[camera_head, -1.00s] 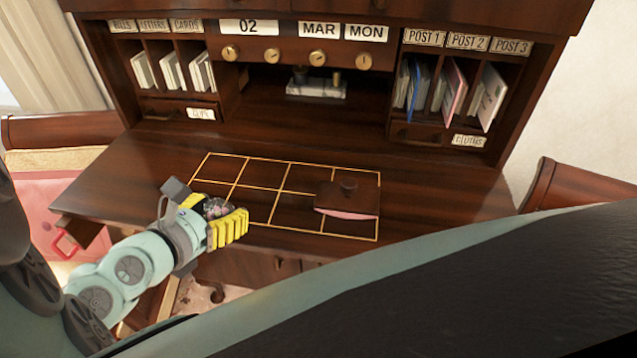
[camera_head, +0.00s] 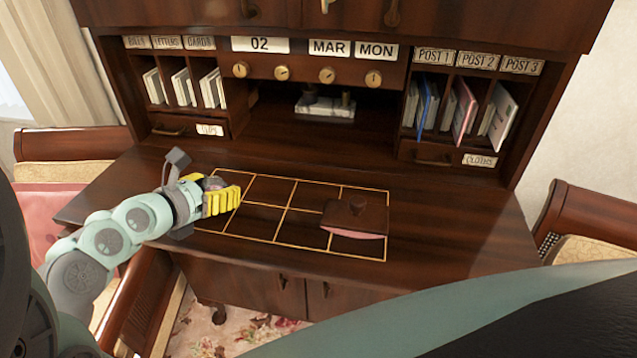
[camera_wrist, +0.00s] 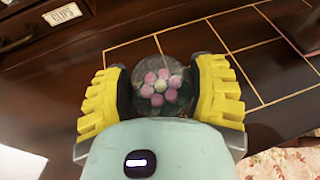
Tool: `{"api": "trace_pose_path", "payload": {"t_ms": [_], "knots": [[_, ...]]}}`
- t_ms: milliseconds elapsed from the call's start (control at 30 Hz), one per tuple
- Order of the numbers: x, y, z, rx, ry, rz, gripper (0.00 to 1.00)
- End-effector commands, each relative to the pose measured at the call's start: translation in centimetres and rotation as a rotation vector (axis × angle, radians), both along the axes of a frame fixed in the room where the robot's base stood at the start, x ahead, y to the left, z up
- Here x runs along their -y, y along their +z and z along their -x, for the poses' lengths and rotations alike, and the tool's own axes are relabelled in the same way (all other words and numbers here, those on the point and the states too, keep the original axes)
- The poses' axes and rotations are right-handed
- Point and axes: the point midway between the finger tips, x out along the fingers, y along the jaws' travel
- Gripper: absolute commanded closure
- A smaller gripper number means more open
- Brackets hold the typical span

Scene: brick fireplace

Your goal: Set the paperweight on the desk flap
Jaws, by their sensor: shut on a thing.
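The paperweight (camera_wrist: 163,84) is a clear round dome with a pink flower inside. In the wrist view it sits between the yellow finger pads of my gripper (camera_wrist: 164,90), which is shut on it. In the head view my gripper (camera_head: 215,193) is over the left end of the gold-lined grid, and its yellow fingers mostly hide the paperweight. The desk flap (camera_head: 455,215) is dark wood, folded out flat, with a gold grid of several cells. I cannot tell whether the paperweight touches the flap.
A rocker blotter (camera_head: 355,217) with a knob and pink underside lies on the grid's right part. Pigeonholes with envelopes stand behind at left and right. A marble desk stand (camera_head: 325,107) sits in the middle recess. Chairs (camera_head: 590,215) flank the desk. The flap's right end is clear.

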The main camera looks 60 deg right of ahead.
Motion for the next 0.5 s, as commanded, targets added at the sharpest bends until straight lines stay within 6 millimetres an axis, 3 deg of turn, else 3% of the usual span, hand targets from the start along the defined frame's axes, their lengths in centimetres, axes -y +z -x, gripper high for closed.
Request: {"api": "trace_pose_path", "payload": {"t_ms": [200, 500], "knots": [[1.9, 0.0, -2.2, 0.001, -0.005, 0.004, 0.83], [2.8, -0.5, -3.2, -0.002, -0.007, 0.004, 0.83]]}}
